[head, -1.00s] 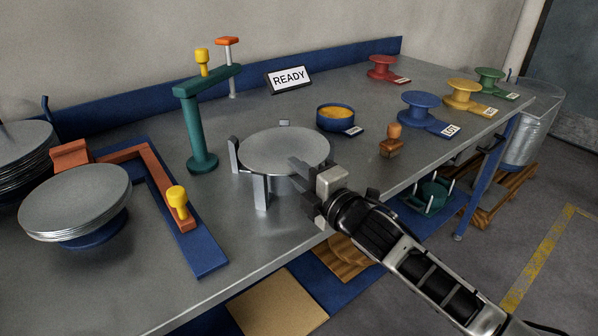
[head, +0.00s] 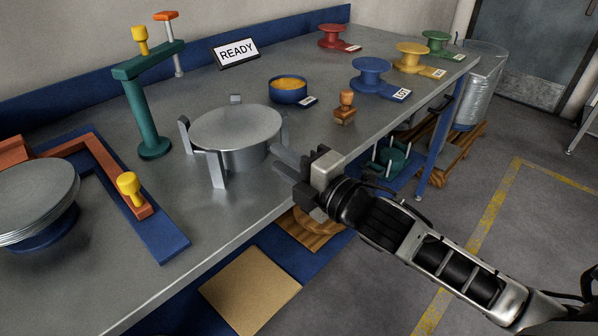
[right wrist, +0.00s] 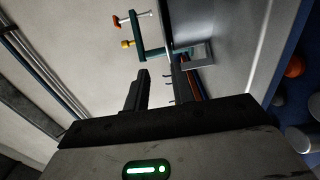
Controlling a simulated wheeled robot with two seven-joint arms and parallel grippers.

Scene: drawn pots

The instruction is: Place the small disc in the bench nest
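A flat grey disc (head: 237,125) lies level between the upright posts of the bench nest (head: 216,170), near the bench's front edge. I cannot tell whether the thick round body below its top is part of it or a support. My right gripper (head: 289,171) is just right of the nest, its fingers pointing at it, open with nothing between them. In the right wrist view its two fingers (right wrist: 158,88) stand apart and empty. My left gripper is not in view.
A blue bowl (head: 288,96), a wooden stamp (head: 345,108) and coloured spools (head: 371,75) stand to the right.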

